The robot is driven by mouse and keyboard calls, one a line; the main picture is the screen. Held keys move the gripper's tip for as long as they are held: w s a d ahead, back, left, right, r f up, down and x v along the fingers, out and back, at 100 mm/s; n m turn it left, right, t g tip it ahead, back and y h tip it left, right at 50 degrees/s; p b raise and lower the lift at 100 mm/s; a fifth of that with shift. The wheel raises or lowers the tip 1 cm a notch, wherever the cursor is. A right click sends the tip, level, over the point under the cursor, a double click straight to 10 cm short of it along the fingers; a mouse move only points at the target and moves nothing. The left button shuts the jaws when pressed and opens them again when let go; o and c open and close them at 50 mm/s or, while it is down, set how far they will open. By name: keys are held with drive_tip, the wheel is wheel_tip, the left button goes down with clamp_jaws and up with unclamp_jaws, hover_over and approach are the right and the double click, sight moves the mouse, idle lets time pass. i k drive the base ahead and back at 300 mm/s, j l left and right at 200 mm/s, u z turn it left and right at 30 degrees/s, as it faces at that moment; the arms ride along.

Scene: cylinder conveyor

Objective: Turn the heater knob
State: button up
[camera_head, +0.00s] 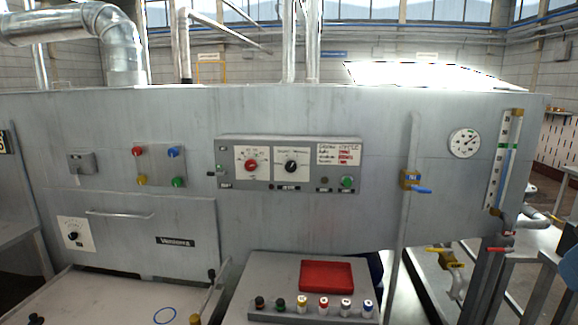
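A grey control box (289,142) is fixed to the front of the large grey machine. It carries a red knob (251,166) on a white dial plate and a black knob (291,167) on a second white dial plate. Another black knob (73,236) sits on a white plate at the lower left of the machine. The labels are too small to read, so I cannot tell which one is the heater knob. My gripper is not in view.
Red, blue, yellow and green buttons (160,165) sit left of the control box. A green button (347,182) is at its right. Below stands a grey console (262,275) with a red panel (326,276) and several small cylinders. Valves and a round gauge (464,143) are at right.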

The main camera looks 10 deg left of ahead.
sight(250, 164)
drive_tip(key=i+j+u, duration=0.1)
drive_tip(key=j+u, duration=0.15)
drive_tip(key=u, duration=0.15)
drive_tip(key=i+j+u, duration=0.1)
drive_tip(key=j+u, duration=0.25)
drive_tip(key=i+j+u, duration=0.1)
drive_tip(key=u, duration=0.3)
